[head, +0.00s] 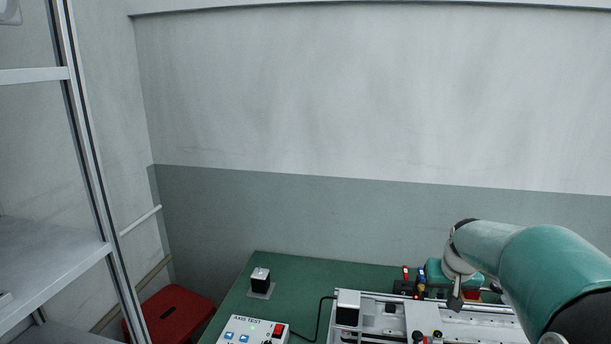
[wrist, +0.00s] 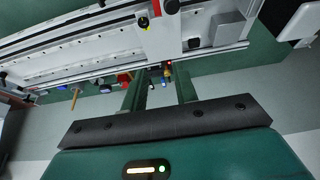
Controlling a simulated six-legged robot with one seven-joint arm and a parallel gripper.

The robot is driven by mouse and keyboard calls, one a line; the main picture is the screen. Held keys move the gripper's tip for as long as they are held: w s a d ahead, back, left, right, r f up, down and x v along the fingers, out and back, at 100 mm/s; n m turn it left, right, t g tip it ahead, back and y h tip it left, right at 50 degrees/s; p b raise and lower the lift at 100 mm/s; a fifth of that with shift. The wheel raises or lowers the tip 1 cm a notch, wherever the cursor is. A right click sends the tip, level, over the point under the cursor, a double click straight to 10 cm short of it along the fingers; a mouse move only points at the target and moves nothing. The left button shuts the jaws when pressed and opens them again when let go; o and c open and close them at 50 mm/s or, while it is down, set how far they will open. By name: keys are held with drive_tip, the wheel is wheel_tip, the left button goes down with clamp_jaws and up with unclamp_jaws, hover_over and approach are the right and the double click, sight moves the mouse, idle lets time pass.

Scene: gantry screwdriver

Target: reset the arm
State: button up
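My arm (head: 540,262), teal with a dark joint, reaches in from the right in the head view, over the back right of the green bench. My gripper shows in the wrist view (wrist: 160,82) as two green fingers standing apart, with a dark plate behind them. I see nothing held between the fingers. Small coloured items (wrist: 167,72) show past the fingertips, beside the gantry. In the head view the arm's end covers part of the gantry, and the fingers are hard to make out.
A white gantry (head: 480,326) stands on the green bench (head: 300,268). Small red, yellow and blue items (head: 421,282) stand behind it. An AXIS TEST box (head: 240,328) and a small black-and-silver block (head: 261,281) are at left. A red stool (head: 172,310) and metal shelving (head: 50,267) stand farther left.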

drive_tip(key=s+a+r+n, duration=0.1)
drive_tip(key=s+a+r, duration=0.5)
drive_tip(key=s+a, duration=0.7)
drive_tip(key=s, duration=0.6)
drive_tip(key=s+a+f+n+t, duration=0.1)
drive_tip(key=s+a, duration=0.1)
drive_tip(key=s, duration=0.5)
drive_tip(key=shift+s+a+y, duration=0.4)
